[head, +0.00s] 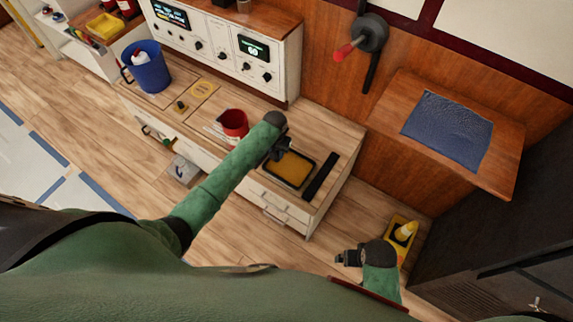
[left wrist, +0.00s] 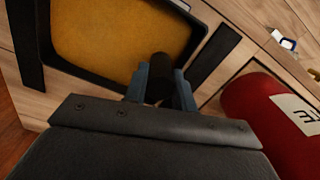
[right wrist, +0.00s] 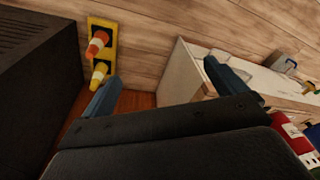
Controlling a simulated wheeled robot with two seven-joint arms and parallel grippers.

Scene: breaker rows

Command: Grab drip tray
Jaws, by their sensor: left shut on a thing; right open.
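The drip tray (head: 290,170), a shallow black-rimmed tray with an orange-yellow inside, lies on the low wooden counter. Its black rim (left wrist: 90,74) fills the upper left of the left wrist view. My left gripper (head: 279,152) is at the tray's back edge. In the left wrist view its fingers (left wrist: 161,80) are shut on a short dark piece at the rim, seemingly the tray's handle; the exact contact is partly hidden. The tray looks flat on the counter. My right gripper (head: 347,258) is open and empty, above the floor right of the counter; its spread fingers show in the right wrist view (right wrist: 160,80).
A red mug (head: 234,123) stands left of the tray, close to my left arm. A black strip (head: 320,176) lies right of it. A yellow base with cones (head: 402,236) is on the floor near a dark cabinet (head: 490,240).

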